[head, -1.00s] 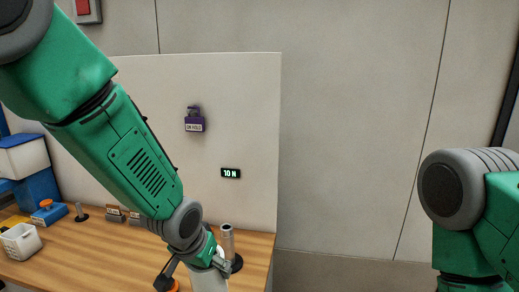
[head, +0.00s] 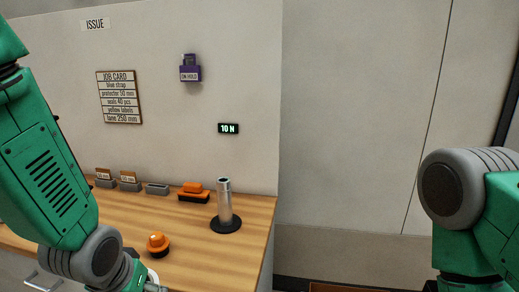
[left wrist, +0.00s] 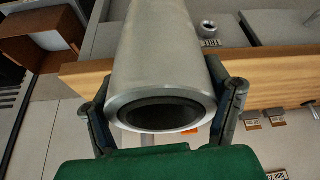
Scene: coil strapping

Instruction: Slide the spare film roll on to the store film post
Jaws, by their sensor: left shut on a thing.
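The film roll (left wrist: 160,60), a thick pale grey cylinder with a dark hollow core, fills the middle of the left wrist view. My left gripper (left wrist: 168,108) is shut on it, one finger on each side. In the head view that gripper is at the bottom edge, mostly cut off, with only a sliver of pale surface (head: 152,274) beside it. A silver upright post (head: 225,203) on a round black base stands bare near the table's right end. The roll is apart from it, to its left and nearer me. My right gripper is out of view.
An orange knob (head: 157,242) on a black base stands between my left arm and the post. An orange-topped block (head: 193,190) and small grey holders (head: 157,188) line the back of the wooden table (head: 190,250). A panel rises behind, with a purple lock (head: 190,68).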

